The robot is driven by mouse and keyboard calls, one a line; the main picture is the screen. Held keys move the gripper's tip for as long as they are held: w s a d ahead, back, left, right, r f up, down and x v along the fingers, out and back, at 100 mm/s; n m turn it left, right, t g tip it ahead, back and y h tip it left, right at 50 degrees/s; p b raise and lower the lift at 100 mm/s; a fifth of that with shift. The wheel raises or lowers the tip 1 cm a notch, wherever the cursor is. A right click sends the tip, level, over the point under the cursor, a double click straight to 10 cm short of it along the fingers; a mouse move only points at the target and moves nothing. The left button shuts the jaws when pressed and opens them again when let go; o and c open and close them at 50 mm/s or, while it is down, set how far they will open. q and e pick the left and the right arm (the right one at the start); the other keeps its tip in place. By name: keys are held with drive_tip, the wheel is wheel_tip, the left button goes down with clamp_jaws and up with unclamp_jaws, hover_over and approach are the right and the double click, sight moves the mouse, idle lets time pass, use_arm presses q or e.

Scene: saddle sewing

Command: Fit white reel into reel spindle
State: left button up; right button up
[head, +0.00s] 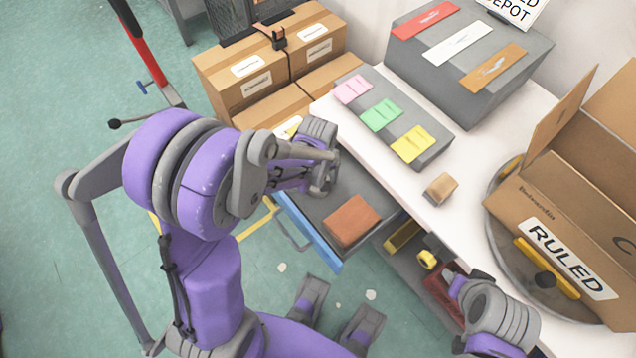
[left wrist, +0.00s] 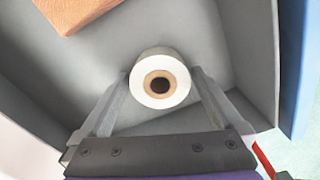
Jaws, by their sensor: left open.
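The white reel (left wrist: 146,62), with a tan core and dark centre hole, sits inside the grey open drawer (left wrist: 213,100) in the left wrist view. My left gripper (left wrist: 162,78) is open, with one finger on each side of the reel; I cannot tell whether they touch it. In the head view the left gripper (head: 322,182) reaches down into the drawer (head: 300,206), and the reel is hidden. My right arm shows at the lower right, but its fingers cannot be made out. I cannot identify the reel spindle in either view.
A brown block (head: 352,221) lies in the drawer near its blue front. The white tabletop (head: 470,170) holds a grey block with coloured pads (head: 381,115), a small tan block (head: 440,188) and an open carton (head: 560,235). Cardboard boxes (head: 270,62) stand behind the drawer.

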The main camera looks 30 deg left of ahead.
use_arm(q)
drive_tip(key=shift+r, duration=0.1)
drive_tip(key=c, duration=1.2)
